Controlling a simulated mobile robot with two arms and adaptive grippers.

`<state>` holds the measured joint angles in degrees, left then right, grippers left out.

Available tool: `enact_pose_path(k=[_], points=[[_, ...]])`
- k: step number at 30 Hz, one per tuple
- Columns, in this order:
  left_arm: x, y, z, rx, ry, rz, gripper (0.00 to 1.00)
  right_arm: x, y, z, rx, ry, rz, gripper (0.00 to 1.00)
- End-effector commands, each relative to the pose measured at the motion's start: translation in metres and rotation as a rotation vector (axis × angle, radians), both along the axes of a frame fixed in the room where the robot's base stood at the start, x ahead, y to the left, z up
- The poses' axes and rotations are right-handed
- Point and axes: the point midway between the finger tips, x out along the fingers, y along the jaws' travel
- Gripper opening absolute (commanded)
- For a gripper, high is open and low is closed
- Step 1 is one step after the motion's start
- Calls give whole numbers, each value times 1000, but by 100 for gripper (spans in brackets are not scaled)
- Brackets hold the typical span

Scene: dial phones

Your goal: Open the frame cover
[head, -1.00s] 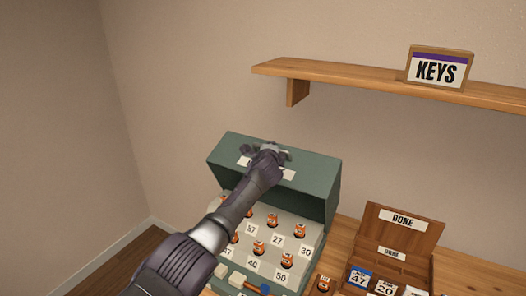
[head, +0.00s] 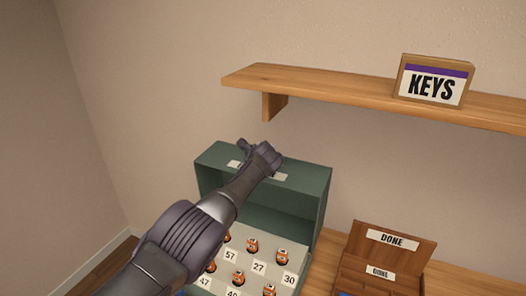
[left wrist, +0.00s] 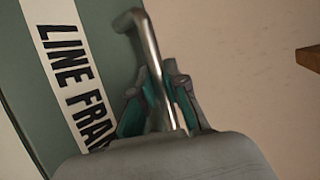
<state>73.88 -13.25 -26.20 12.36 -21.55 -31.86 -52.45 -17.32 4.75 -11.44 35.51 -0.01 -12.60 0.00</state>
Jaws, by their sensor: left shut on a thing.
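The green frame cover (head: 312,180) stands raised above the pale panel of numbered jacks (head: 240,250) in the head view. Its dark inside shows under the front edge. My left gripper (head: 262,155) is at the cover's labelled face and hides part of the label. In the left wrist view, a bent metal handle (left wrist: 148,45) runs between the fingers of my left gripper (left wrist: 163,100), which is shut on it. A white label (left wrist: 68,65) reading "LINE FRA" lies beside the handle, partly cut off. My right gripper is not in view.
A wooden shelf (head: 330,92) with a "KEYS" sign (head: 434,82) is on the wall above and to the right of the cover. A wooden "DONE" box (head: 390,245) stands right of the frame. Bare wall is behind and left.

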Motion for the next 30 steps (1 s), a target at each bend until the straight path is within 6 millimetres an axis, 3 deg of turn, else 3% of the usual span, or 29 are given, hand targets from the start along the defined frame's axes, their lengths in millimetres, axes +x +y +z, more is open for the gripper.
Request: enact_pose_path(k=[11,12,16,30], points=[[0,0,0,-2,2,1,0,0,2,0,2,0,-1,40],[0,0,0,-2,2,1,18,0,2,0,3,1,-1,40],[0,0,0,-2,2,1,39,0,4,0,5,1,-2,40],[-2,-3,-2,-3,3,-1,39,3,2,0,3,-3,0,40]])
